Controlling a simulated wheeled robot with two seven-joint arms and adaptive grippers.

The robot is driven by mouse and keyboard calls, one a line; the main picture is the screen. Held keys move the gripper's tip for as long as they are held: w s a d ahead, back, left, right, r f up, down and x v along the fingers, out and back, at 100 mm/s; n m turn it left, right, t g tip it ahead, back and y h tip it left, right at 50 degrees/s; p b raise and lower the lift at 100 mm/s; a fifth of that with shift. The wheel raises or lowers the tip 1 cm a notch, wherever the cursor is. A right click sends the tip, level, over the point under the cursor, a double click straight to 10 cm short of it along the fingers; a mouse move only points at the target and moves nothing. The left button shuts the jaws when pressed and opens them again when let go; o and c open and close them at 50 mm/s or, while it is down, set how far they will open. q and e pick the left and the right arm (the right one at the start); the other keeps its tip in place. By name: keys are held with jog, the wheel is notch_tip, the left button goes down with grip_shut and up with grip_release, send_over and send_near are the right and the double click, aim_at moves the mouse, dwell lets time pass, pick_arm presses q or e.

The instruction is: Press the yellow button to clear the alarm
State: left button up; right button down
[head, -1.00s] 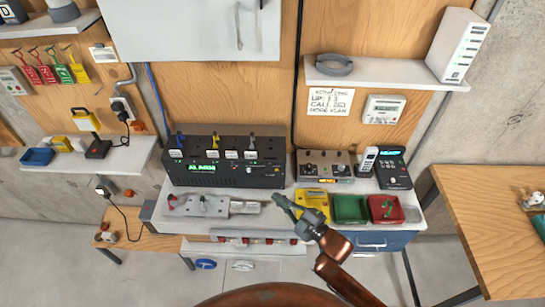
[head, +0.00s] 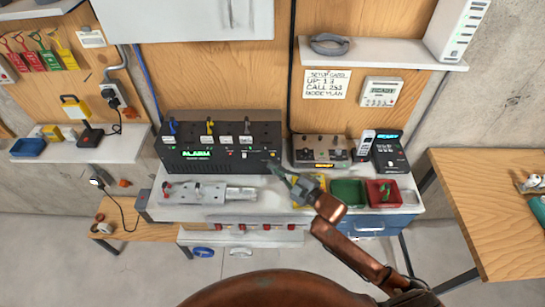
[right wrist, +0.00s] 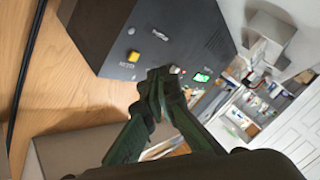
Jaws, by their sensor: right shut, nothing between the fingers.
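The black alarm panel (head: 200,158) stands at the back of the white workbench, with a lit green ALARM display (head: 197,154). A small yellow button is on its right part in the head view (head: 271,155) and shows clearly in the right wrist view (right wrist: 133,56). My right gripper (head: 276,170) is shut and empty, its tips just in front of the panel's right end, close below the yellow button. In the right wrist view the shut fingertips (right wrist: 160,80) lie to the right of and below the button; contact is not visible. My left gripper is not in view.
A brown control box (head: 320,150), phone (head: 366,142), green tray (head: 347,192) and red tray (head: 383,192) are right of the panel. A grey metal fixture (head: 205,193) lies in front of it.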

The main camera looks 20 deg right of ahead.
jog(key=shift+w+d+r, duration=0.1)
jog(key=shift+w+d, duration=0.2)
jog(key=shift+w, duration=0.6)
dwell(0.8)
jog(key=shift+w+d, duration=0.1)
jog(key=shift+w, duration=0.3)
jog(key=shift+w+d, duration=0.1)
jog(key=shift+w, duration=0.25)
dwell(0.7)
jog(key=shift+s, duration=0.1)
jog(key=shift+s+a+p, duration=0.2)
jog(key=shift+s+p, duration=0.4)
jog(key=shift+s, duration=0.1)
